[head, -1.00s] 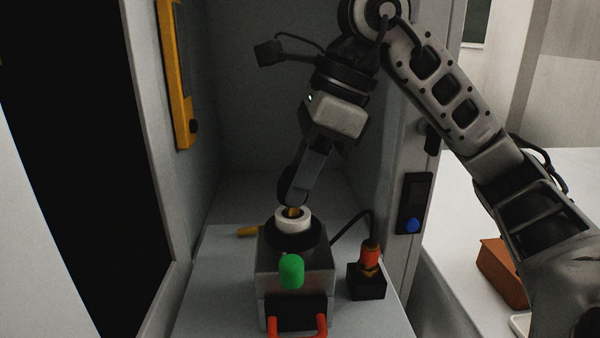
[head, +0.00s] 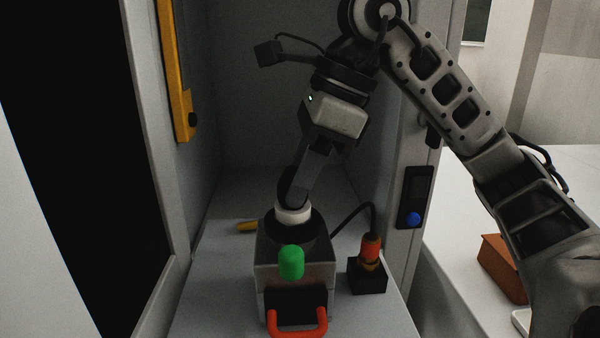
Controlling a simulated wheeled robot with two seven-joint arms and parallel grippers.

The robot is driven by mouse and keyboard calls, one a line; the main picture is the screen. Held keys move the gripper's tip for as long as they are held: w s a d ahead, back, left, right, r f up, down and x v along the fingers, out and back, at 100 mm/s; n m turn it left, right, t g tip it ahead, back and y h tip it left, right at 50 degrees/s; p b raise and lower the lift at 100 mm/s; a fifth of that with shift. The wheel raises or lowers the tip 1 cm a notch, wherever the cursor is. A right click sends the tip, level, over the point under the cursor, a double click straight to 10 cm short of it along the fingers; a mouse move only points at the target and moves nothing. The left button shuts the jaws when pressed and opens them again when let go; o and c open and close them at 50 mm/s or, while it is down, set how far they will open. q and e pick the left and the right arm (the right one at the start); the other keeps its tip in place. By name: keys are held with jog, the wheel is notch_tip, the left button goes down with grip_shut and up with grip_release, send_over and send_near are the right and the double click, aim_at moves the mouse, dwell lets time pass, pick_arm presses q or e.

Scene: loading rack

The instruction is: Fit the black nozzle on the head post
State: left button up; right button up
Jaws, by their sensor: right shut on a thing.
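My right gripper (head: 292,190) comes down from above, fingers pointing down, and is shut at the top of a white collar (head: 294,215). The collar stands on a black round base on top of a grey metal box (head: 290,258). The black nozzle cannot be told apart from the dark fingertips; the dark shape at the collar is the only place it fits. The head post is hidden behind the fingertips. I cannot tell whether nozzle and post touch. My left gripper is not in view.
The box has a green knob (head: 291,262) and a red handle (head: 298,327) in front. A black block with an orange plug (head: 370,249) and cable is close on the right. Cabinet walls stand left and right.

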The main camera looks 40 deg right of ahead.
pick_arm(q)
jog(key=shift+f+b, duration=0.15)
jog(key=shift+b, duration=0.15)
pick_arm(e)
jog(key=shift+f, duration=0.35)
jog(key=o, duration=1.1)
jog(key=shift+c, duration=0.2)
pick_arm(q)
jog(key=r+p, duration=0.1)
jog(key=p, duration=0.2)
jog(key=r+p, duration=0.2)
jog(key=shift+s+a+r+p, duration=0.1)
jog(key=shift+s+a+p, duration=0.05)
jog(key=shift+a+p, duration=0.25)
pick_arm(e)
jog(key=v, duration=1.6)
